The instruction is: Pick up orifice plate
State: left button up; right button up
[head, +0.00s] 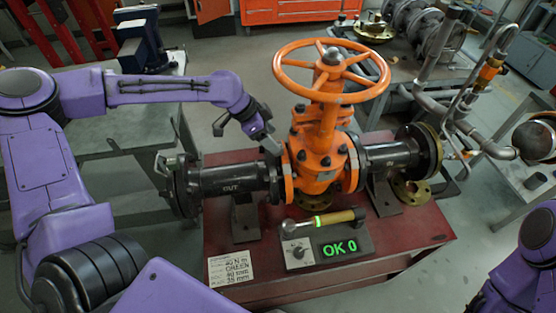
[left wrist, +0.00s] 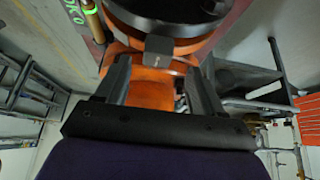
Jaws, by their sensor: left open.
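The orange gate valve (head: 316,160) stands in a black pipe line over the red table. My left gripper (head: 268,142) is at the joint between the black pipe marked OUT (head: 232,181) and the valve's left flange (head: 288,172). In the left wrist view, my left gripper (left wrist: 160,80) is open, its two fingers apart. A small grey tab (left wrist: 158,48) shows between and just beyond them, by the flange rim. It may be the orifice plate's tab; I cannot tell for certain. The rest of any plate is hidden. My right gripper is out of view.
The orange handwheel (head: 331,70) rises right of my left gripper. A torque wrench (head: 322,220) lies on a box with a green OK 0 display (head: 338,248). A white card (head: 231,268) lies at the red table's (head: 420,231) front left. Pipework stands at right.

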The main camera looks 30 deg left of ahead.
pick_arm(q)
jog(key=x, duration=0.2)
jog(key=shift+s+f, duration=0.15)
jog(key=shift+f, duration=0.3)
jog(key=shift+d+f, duration=0.25)
jog(key=shift+f, duration=0.05)
grip_shut()
jog(key=shift+r, duration=0.1)
notch_tip(320, 180, up, 12)
jog(key=s+d+b, duration=0.4)
jog(key=s+d, duration=0.6)
jog(key=s, duration=0.4)
jog(key=shift+s+d, duration=0.15)
jog(key=shift+s, duration=0.15)
